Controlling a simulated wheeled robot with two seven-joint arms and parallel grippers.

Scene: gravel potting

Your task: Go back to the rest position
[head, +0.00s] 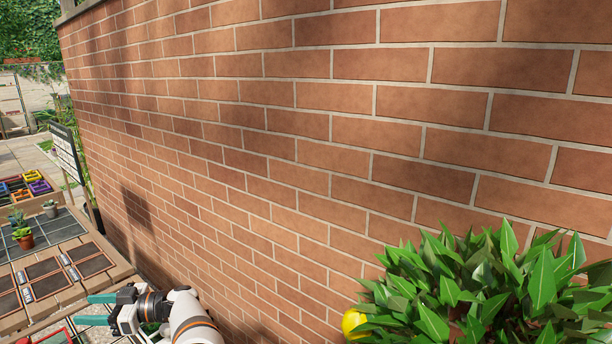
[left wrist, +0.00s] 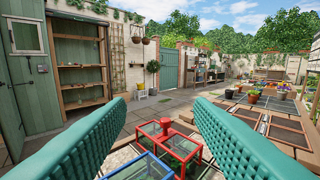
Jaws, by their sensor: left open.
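My left gripper (head: 102,308) shows at the bottom left of the head view, beside the brick wall and near the wooden table. Its two teal fingers stand apart with nothing between them. In the left wrist view the same open fingers (left wrist: 162,122) reach in from the lower corners, with the garden beyond them. My right gripper is in neither view.
A long brick wall (head: 260,130) fills most of the head view. A leafy bush (head: 450,285) stands at the lower right. A wooden table (head: 110,262) with dark panels and small potted plants is at left. A red frame (left wrist: 183,147) and a blue frame (left wrist: 150,167) lie below the left gripper.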

